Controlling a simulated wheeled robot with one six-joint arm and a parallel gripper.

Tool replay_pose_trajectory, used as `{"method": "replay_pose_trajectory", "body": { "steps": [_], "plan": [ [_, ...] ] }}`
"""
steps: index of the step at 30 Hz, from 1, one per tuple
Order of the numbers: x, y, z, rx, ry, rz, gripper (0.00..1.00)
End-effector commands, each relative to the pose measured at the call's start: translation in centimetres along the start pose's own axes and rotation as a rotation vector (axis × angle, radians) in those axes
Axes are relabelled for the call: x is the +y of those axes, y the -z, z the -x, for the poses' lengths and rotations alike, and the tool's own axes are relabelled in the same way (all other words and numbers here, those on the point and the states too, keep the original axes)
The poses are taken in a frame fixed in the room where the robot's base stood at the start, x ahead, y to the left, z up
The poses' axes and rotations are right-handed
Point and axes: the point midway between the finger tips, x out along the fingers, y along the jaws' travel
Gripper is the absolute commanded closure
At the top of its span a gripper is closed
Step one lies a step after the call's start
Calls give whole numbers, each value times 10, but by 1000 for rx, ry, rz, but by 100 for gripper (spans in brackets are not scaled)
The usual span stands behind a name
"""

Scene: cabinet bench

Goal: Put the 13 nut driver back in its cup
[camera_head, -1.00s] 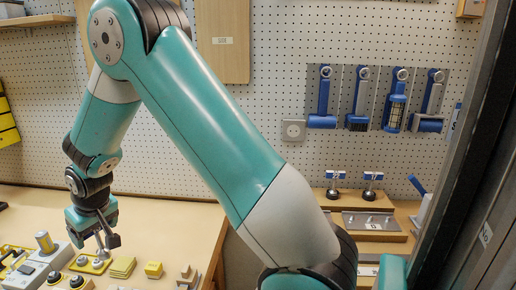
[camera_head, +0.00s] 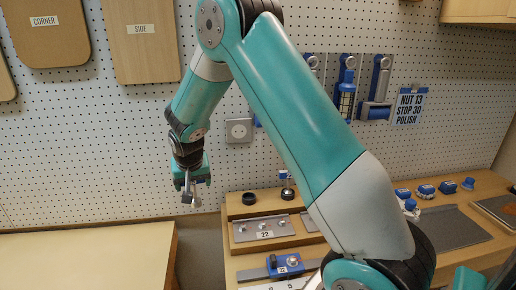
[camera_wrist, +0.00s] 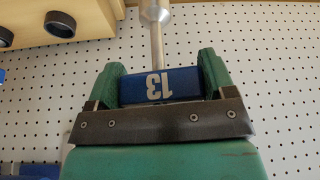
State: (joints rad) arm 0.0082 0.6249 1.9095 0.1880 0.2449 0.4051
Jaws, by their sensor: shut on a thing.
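My gripper (camera_head: 190,184) hangs in front of the pegboard, left of the wooden stand, in the head view. In the wrist view my gripper (camera_wrist: 160,85) is shut on the nut driver's blue handle (camera_wrist: 135,88), marked 13 and appearing upside down. Its silver shaft (camera_wrist: 157,40) points away from the jaws. A dark, empty-looking ring cup (camera_head: 249,198) stands on the left of the stand's upper step. Two dark rings show at the wrist view's upper left, one of them a ring (camera_wrist: 60,23); which is the driver's cup I cannot tell.
The wooden stand (camera_head: 232,210) carries plates marked 22. A bare bench (camera_head: 90,255) lies left; my arm hides part of the stand.

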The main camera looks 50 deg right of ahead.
Motion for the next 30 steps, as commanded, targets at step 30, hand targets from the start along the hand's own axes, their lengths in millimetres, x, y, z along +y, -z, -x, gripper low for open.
{"method": "replay_pose_trajectory", "body": {
  "steps": [30],
  "plan": [
    [183, 44, -9, 1, -500, -1179, 56]
  ]
}}
